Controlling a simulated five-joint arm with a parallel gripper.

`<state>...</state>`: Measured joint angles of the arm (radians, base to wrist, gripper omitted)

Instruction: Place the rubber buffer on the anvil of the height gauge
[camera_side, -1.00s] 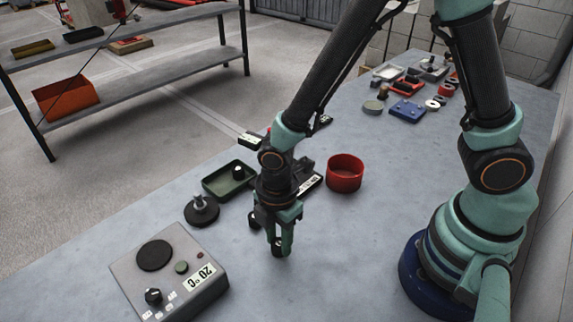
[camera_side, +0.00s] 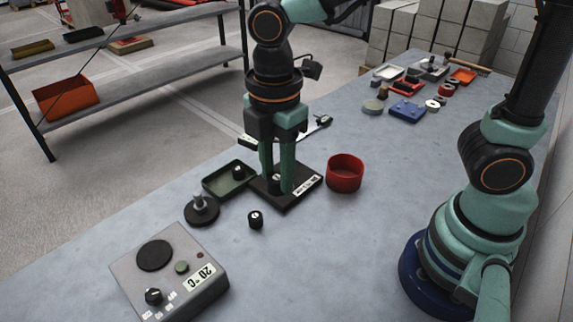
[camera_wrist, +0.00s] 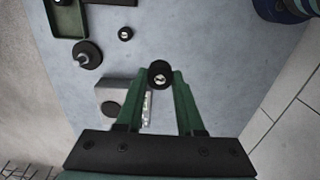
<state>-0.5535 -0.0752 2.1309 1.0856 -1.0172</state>
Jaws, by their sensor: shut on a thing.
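My gripper (camera_side: 279,186) points down with its green fingers shut on a black rubber buffer (camera_side: 275,183). The held buffer shows its end with a small metal centre between the fingertips in the wrist view (camera_wrist: 160,75). In the side view they overlap the black base of the height gauge (camera_side: 297,197), which carries a white label. I cannot tell whether the buffer touches it. The fingers hide the middle of the base, and the anvil is not clearly visible. A second buffer (camera_side: 256,219) stands on the bench in front; it also shows in the wrist view (camera_wrist: 125,33).
A green tray (camera_side: 215,190) with another buffer (camera_side: 238,172) lies left of the gauge. A red round container (camera_side: 345,174) stands close on its right. A black disc with a metal stud (camera_side: 201,210) and a grey heater box (camera_side: 190,283) stand front left.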

